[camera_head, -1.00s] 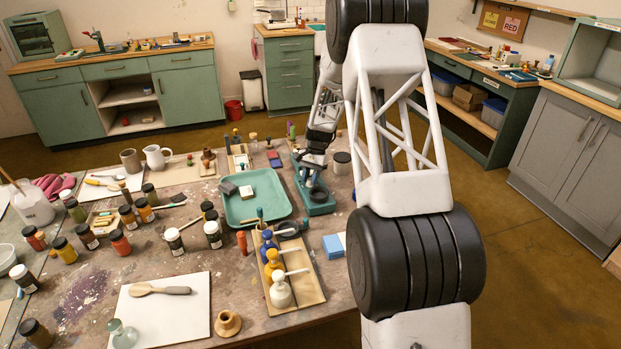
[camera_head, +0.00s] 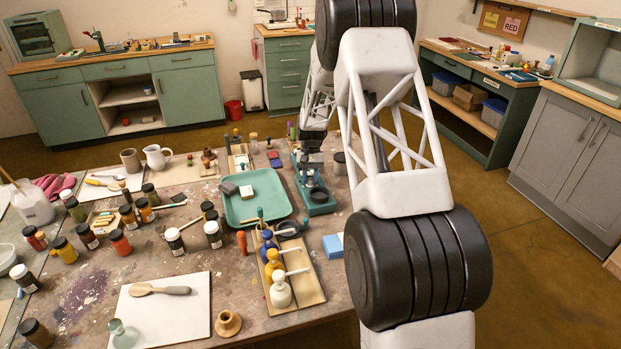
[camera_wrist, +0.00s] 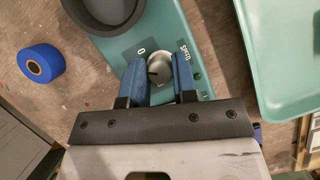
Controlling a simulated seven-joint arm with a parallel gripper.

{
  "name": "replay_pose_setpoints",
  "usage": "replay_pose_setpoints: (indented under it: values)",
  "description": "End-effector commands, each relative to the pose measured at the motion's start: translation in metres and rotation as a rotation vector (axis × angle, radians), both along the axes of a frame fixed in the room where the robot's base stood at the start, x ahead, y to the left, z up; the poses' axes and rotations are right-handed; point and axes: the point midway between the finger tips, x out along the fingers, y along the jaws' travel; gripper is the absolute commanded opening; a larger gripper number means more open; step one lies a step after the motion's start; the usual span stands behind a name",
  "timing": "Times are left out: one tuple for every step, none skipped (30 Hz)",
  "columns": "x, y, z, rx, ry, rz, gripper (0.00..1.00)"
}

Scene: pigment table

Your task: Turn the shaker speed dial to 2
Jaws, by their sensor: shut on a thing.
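The shaker is a teal box with a dark round cup; it stands beside the tray in the head view (camera_head: 318,207). In the wrist view its teal top (camera_wrist: 168,22) carries a small silver dial (camera_wrist: 160,68). A "0" mark shows at the dial's upper left and small lettering at its upper right; other marks near my right finger are too small to read. My gripper (camera_wrist: 160,72) has its two blue fingers on either side of the dial, shut on it. A dark line shows on the dial's face, but I cannot tell which number it points to. In the head view my arm partly covers the shaker.
A teal tray (camera_head: 240,218) lies close beside the shaker. A blue roll (camera_wrist: 42,64) lies on the other side in the wrist view. A wooden rack (camera_head: 305,296) with several pigment bottles and a blue box (camera_head: 333,247) stand nearer the front.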

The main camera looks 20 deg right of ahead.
Motion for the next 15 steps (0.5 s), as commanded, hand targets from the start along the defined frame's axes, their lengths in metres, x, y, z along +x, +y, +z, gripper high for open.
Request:
replay_pose_setpoints:
  values:
    - [0.0003,0.0004,0.0004,-0.001,-0.001,0.046,0.03]
    - [0.0005,0.0007,0.0004,-0.001,-0.001,0.073,0.03]
    - [0.0007,0.0007,0.0006,-0.001,-0.001,0.112,0.03]
    - [0.0005,0.0009,0.0003,-0.001,-0.001,0.141,0.03]
    - [0.0002,0.0012,-0.0001,0.0,0.0,0.169,0.03]
    - [0.0002,0.0013,0.0,-0.002,0.0,0.207,0.03]
    - [0.0004,0.0017,0.0004,-0.001,0.0,0.236,0.03]
    - [0.0006,0.0018,0.0008,-0.001,-0.001,0.264,0.03]
    - [0.0006,0.0018,0.0009,-0.002,-0.001,0.303,0.03]
    - [0.0006,0.002,0.0007,-0.001,-0.001,0.33,0.03]
    - [0.0005,0.0019,0.0006,-0.002,-0.001,0.36,0.03]
    - [0.0005,0.0019,0.0006,-0.001,-0.001,0.398,0.03]
    - [0.0005,0.0019,0.0005,-0.001,-0.001,0.425,0.03]
    - [0.0004,0.0019,0.0003,-0.001,-0.001,0.455,0.03]
    - [0.0001,0.0021,0.0,0.0,0.0,0.493,0.03]
